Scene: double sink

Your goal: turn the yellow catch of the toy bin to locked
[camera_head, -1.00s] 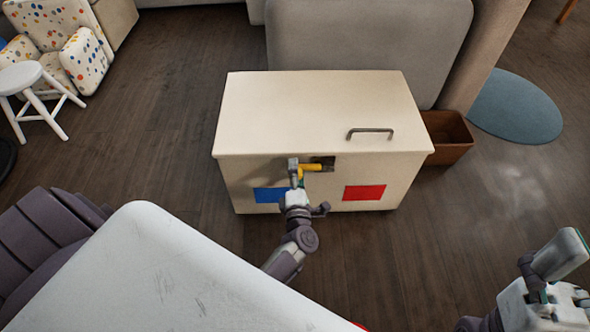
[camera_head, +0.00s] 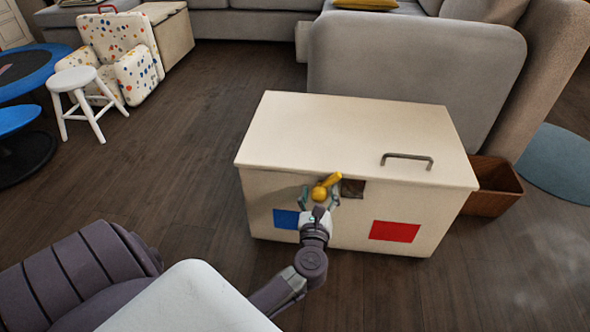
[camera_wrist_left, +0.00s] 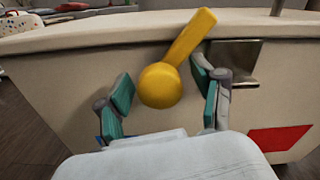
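The toy bin (camera_head: 350,135) is a cream box with its lid down. Its yellow catch (camera_head: 322,190) is on the upper front, a round knob with a bar slanting up and right towards the lid edge. The catch also shows large in the left wrist view (camera_wrist_left: 165,84). My left gripper (camera_head: 319,197) is in front of the knob. In the wrist view its two fingers are spread, one on each side of the knob, with a visible gap at the left finger. The right finger is close to the bar; I cannot tell whether it touches. My right gripper is out of view.
A dark metal plate (camera_head: 353,189) is right of the catch. A blue patch (camera_head: 286,219) and a red patch (camera_head: 394,231) mark the front. A metal handle (camera_head: 407,159) tops the lid. A brown box (camera_head: 494,187) stands right of the bin.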

